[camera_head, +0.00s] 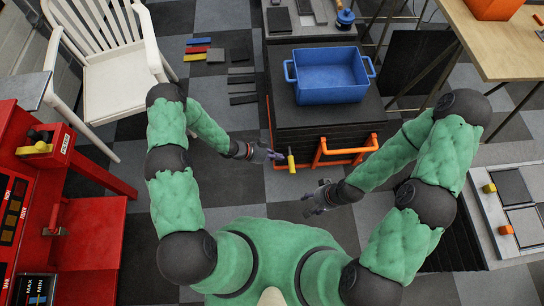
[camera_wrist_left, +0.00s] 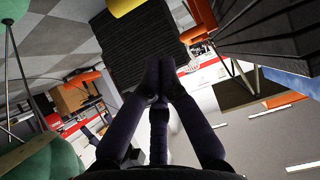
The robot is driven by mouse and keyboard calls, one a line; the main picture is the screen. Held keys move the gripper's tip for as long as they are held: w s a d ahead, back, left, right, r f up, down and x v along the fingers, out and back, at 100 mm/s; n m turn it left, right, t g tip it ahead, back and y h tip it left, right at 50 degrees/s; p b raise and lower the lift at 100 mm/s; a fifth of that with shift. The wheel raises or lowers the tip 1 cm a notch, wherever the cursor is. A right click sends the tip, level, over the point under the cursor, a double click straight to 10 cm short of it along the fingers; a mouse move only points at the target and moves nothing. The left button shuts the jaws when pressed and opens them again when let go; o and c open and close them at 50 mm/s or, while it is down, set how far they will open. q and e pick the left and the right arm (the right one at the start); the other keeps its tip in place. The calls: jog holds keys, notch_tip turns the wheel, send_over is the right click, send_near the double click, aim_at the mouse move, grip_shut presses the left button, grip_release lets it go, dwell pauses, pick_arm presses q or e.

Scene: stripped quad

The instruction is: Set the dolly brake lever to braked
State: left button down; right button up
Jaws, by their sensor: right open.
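The dolly (camera_head: 325,131) is a dark, low stack with orange fittings and a blue bin on top. A short lever with a yellow grip (camera_head: 291,160) sticks out at its front left corner, beside an orange upright (camera_head: 270,120). I cannot read a brake marking. My left gripper (camera_head: 275,154) is just left of the yellow grip, apparently not around it. In the left wrist view its fingertips (camera_wrist_left: 163,72) meet with nothing visible between them, and a yellow piece (camera_wrist_left: 125,6) shows at the top edge. My right gripper (camera_head: 311,199) is open and empty, below the dolly's orange handle.
The blue bin (camera_head: 330,76) stands on the dolly. An orange handle (camera_head: 345,150) juts from its front. A white chair (camera_head: 118,75) and red machine (camera_head: 90,235) stand left, a wooden table (camera_head: 500,50) and grey panel (camera_head: 505,205) right.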

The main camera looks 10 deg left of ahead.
aim_at(291, 161)
pick_arm(q)
jog(key=w+d+f+b, duration=0.1)
jog(key=d+f+b, duration=0.2)
jog(key=f, duration=0.3)
jog(key=shift+w+d+f, duration=0.2)
jog(key=shift+d+f, duration=0.05)
jog(key=shift+d, duration=0.5)
jog(key=shift+s, duration=0.1)
